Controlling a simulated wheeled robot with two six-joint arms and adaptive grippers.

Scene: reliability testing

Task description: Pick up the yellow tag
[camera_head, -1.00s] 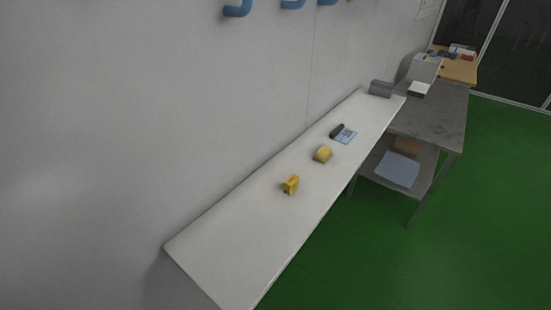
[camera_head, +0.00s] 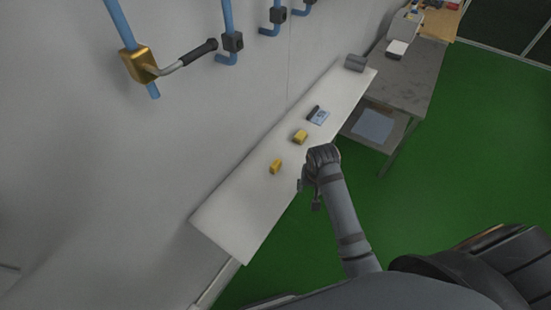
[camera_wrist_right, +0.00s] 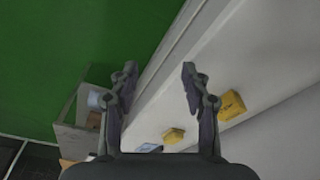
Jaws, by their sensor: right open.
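Two small yellow things lie on the white wall shelf (camera_head: 228,209). I cannot tell for sure which is the tag. My right gripper (camera_head: 309,191) is open and empty, above the shelf's front edge, to the right of the nearer piece; its fingers (camera_wrist_right: 160,72) are spread apart. My left gripper is not in view.
A blue card (camera_head: 319,117) with a dark item (camera_head: 313,111) lies farther along the shelf, and a grey object (camera_head: 355,63) stands at its far end. A grey table (camera_head: 410,85) adjoins. Blue pipes with a valve handle (camera_head: 190,55) are on the wall. Green floor is free at right.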

